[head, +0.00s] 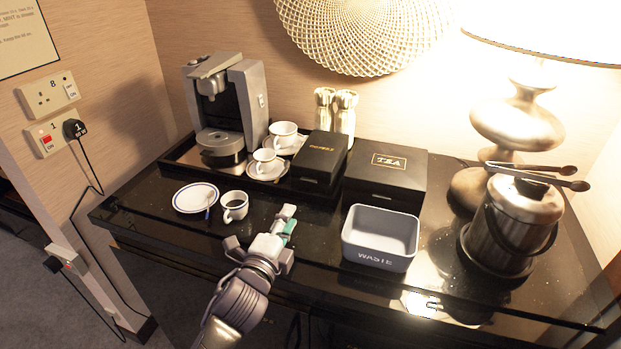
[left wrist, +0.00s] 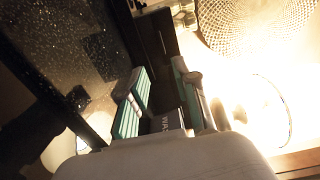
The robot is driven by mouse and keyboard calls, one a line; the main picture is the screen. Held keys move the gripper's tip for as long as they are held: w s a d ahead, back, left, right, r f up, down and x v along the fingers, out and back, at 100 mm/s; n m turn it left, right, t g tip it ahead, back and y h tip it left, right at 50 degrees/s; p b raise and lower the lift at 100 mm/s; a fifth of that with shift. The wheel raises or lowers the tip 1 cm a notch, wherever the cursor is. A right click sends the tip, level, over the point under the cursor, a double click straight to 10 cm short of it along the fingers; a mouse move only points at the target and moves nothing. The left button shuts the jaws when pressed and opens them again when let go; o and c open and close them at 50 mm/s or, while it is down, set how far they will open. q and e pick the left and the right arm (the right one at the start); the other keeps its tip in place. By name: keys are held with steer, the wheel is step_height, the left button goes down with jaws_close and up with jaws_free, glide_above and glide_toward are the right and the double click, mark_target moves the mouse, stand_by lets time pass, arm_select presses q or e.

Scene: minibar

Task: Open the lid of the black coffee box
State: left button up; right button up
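The black coffee box (head: 319,158) stands in the head view on the right part of the dark tray, with small gold lettering on its lid. The lid is shut. My left gripper (head: 287,222) is in front of the box, apart from it, over the counter's front part. In the left wrist view its two teal-padded fingers (left wrist: 162,100) stand apart with a gap between them, so it is open and empty. I cannot clearly pick out the coffee box in the left wrist view. My right gripper is not in view.
A black tea box (head: 385,178) stands right beside the coffee box. A grey waste bin (head: 381,239) is right of my left gripper. A cup (head: 234,206) and saucer (head: 195,198) lie to its left. A coffee machine (head: 226,105), cups and an ice bucket (head: 515,225) stand around.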

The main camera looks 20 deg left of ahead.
arm_select(q)
glide_toward(308, 182)
steer(key=shift+w+r+p, duration=0.25)
steer(key=shift+p, duration=0.1)
steer(key=w, duration=0.6)
steer(key=shift+w+d+f, duration=0.1)
steer(key=shift+w+f, duration=0.15)
steer(key=shift+w+p, duration=0.3)
steer(key=shift+w, duration=0.55)
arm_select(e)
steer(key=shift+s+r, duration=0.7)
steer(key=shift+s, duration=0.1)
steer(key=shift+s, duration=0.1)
arm_select(q)
jaws_close()
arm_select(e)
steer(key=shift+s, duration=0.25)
